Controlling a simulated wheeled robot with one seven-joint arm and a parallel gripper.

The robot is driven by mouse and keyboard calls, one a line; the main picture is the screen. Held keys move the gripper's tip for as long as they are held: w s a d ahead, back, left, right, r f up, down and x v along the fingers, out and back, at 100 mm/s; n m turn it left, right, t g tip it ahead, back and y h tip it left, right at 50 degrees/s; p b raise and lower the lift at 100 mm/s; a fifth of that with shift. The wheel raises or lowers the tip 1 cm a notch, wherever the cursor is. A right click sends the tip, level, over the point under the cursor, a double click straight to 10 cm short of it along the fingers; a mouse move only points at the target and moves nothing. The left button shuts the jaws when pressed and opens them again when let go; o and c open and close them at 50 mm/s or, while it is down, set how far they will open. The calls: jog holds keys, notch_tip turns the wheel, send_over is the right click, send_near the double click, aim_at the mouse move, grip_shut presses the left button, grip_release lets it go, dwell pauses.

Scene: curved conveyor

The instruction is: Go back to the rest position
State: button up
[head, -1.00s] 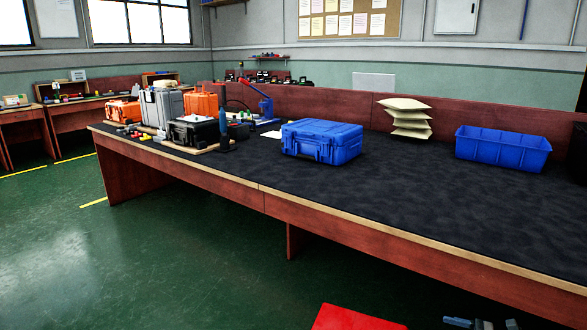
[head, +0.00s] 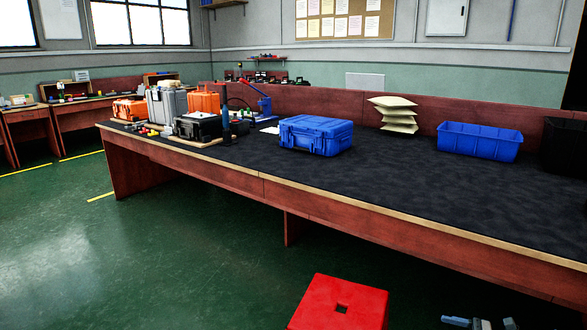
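A small grey-blue part of my own arm, probably at my gripper (head: 480,324), shows at the bottom right edge of the head view. Most of it is cut off by the frame. I cannot make out its fingers or whether it holds anything. It is in front of the long workbench and to the right of the red stool (head: 318,303), apart from both in the picture.
The long workbench (head: 400,205) crosses the view. On it are a blue case (head: 316,136), stacked pale packets (head: 396,115), a blue bin (head: 480,142) and, at its left end, several cases and tools. Green floor (head: 150,260) is clear at left.

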jog(key=a+r+n+g+h+p, duration=0.4)
jog(key=a+r+n+p, duration=0.15)
jog(key=a+r, duration=0.75)
jog(key=a+r+n+g+h+p, duration=0.45)
jog(key=a+r+p, duration=0.4)
jog(key=r, duration=0.95)
jog(key=s+a+r+n+t+h+p, duration=0.1)
jog(key=s+a+r+n+h+p, duration=0.3)
jog(key=s+r, duration=0.6)
jog(key=s+a+r+n+t+h+p, duration=0.2)
jog(key=s+a+r+n+p, duration=0.5)
jog(key=s+r, duration=0.4)
jog(key=shift+s+a+r+n+h+p, duration=0.15)
jog(key=shift+s+a+n+h+p, duration=0.25)
jog(key=shift+s+a+h+p, duration=0.6)
jog(key=shift+w+d+t, duration=0.1)
jog(key=shift+w+t, duration=0.15)
jog(key=shift+w, duration=0.05)
